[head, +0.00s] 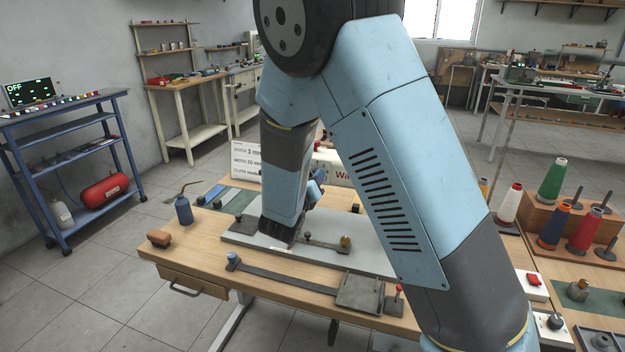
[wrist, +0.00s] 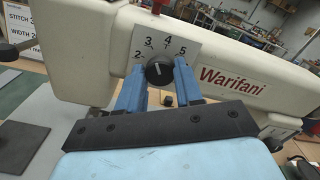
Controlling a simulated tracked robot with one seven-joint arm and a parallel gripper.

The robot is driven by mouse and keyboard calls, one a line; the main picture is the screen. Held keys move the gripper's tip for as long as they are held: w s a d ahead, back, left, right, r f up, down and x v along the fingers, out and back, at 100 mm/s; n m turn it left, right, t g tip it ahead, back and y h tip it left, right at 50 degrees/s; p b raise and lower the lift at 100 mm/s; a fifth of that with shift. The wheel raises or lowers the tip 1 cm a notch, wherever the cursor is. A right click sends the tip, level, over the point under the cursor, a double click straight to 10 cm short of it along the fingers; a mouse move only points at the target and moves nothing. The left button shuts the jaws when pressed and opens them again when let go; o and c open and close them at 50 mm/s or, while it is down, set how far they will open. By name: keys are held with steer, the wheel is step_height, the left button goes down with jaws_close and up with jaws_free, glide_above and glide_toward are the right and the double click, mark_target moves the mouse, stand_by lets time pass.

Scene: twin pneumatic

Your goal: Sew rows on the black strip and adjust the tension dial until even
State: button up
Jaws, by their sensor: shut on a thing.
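The white sewing machine (wrist: 225,85), lettered "Warifani", fills the wrist view. Its black tension dial (wrist: 158,71) sits on a plate numbered 2 to 5. My gripper (wrist: 157,82) has its blue fingers on either side of the dial and is shut on it. The dial's exact setting is too small to read surely. In the head view my arm covers most of the machine (head: 341,173), and the blue fingers (head: 317,184) show only partly. Several flat strips (head: 240,199) lie at the table's left; I cannot tell which is the black strip.
A sign (head: 246,160) stands behind the left of the machine. A blue bottle (head: 184,210) and a brown block (head: 159,238) stand on the table's left. A dark rail (head: 285,278) runs along the front. Thread cones (head: 552,180) and a red-button box (head: 533,285) are at right.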

steer(key=shift+n, duration=0.7)
steer(key=shift+a, duration=0.1)
steer(key=o, duration=1)
steer(key=shift+o, duration=0.2)
steer(key=shift+s, duration=0.1)
steer(key=v, duration=1.3)
steer(key=shift+s, duration=0.3)
